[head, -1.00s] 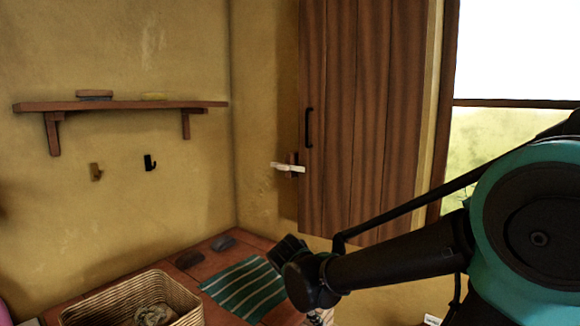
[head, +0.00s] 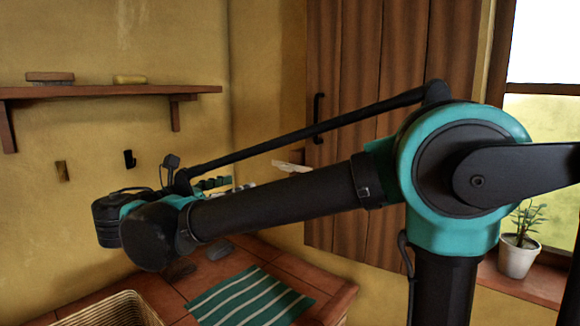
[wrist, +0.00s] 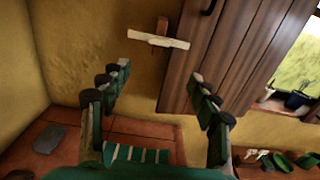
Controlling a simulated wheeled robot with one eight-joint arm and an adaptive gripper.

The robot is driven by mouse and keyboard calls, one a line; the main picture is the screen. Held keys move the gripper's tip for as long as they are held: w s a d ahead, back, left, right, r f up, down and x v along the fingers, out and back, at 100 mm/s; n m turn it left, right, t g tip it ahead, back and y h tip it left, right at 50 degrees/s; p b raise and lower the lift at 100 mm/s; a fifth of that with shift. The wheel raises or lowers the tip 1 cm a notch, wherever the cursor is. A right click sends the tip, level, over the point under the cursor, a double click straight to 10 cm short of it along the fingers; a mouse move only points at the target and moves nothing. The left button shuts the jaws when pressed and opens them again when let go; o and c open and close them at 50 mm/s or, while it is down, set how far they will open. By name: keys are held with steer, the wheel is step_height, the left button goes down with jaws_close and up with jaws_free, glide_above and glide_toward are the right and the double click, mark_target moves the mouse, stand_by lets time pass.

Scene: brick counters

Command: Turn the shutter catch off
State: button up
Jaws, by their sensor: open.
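The shutter catch is a pale lever on a dark wooden mount, on the wall beside the plank shutter (head: 350,65). In the wrist view the catch (wrist: 160,40) lies nearly horizontal, crossing its upright mount. In the head view the catch (head: 292,166) shows just above my forearm, its lower part hidden. My gripper (wrist: 160,75) is open and empty, its fingers spread to either side below the catch in the wrist view, apart from it. In the head view my gripper is partly hidden behind my arm.
The shutter has a black handle (head: 318,118). A shelf (head: 110,91) and hooks (head: 129,159) are on the left wall. Below are a tiled counter (head: 262,252), a striped green cloth (head: 250,300) and a basket (head: 105,310). A potted plant (head: 517,255) stands by the window.

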steer(key=x, duration=1.7)
steer(key=shift+r, duration=0.35)
steer(key=shift+w, duration=0.1)
jaws_close()
